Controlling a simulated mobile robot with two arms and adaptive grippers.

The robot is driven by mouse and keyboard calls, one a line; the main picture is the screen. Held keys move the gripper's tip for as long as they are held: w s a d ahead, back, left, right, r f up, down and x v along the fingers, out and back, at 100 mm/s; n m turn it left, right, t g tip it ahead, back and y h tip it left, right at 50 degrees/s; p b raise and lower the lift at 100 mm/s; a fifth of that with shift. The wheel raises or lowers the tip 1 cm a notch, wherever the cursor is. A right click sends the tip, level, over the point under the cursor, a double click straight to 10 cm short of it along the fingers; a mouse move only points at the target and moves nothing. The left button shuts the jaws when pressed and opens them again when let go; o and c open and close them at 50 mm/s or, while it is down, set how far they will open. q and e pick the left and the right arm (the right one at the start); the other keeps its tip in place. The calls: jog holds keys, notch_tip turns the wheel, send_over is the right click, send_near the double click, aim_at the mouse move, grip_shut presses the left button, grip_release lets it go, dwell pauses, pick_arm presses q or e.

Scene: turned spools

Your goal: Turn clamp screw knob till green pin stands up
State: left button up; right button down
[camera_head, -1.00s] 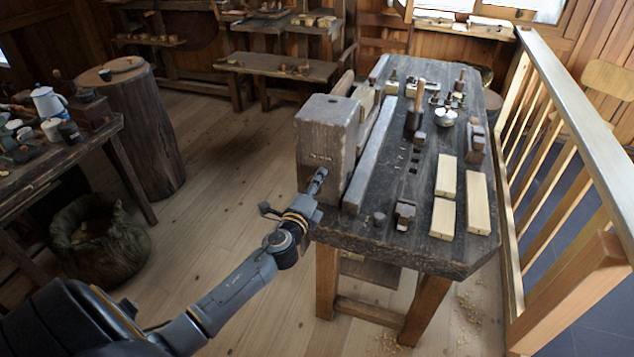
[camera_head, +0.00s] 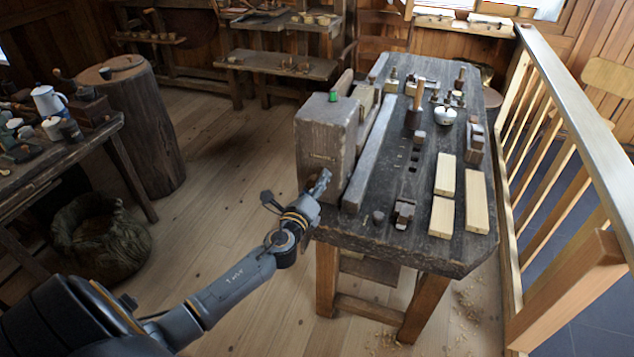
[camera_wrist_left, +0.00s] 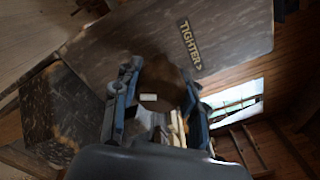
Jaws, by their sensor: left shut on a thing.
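The clamp is a large wooden block (camera_head: 326,135) at the left front corner of the workbench. A green pin (camera_head: 333,96) stands up from its top in the head view. My left gripper (camera_head: 322,182) is at the block's front face. In the left wrist view, its two fingers (camera_wrist_left: 157,88) are on either side of the round brown clamp screw knob (camera_wrist_left: 160,72) and shut on it. A label reading TIGHTER (camera_wrist_left: 190,45) with an arrow is beside the knob. In the head view the gripper largely hides the knob. My right gripper is not in view.
The workbench (camera_head: 380,240) holds pale wood blocks (camera_head: 446,175), a white bowl (camera_head: 445,116) and tools. A railing (camera_head: 560,130) runs along its right side. A side table and a sack (camera_head: 100,238) are at the left. Open floor lies between.

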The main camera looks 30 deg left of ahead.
pick_arm(q)
jog(key=shift+s+d+f, duration=0.15)
jog(key=shift+f, duration=0.3)
jog(key=o, duration=1)
jog(key=shift+o, duration=0.8)
jog(key=shift+s+r, duration=0.15)
jog(key=shift+r, duration=0.2)
jog(key=v, duration=1.2)
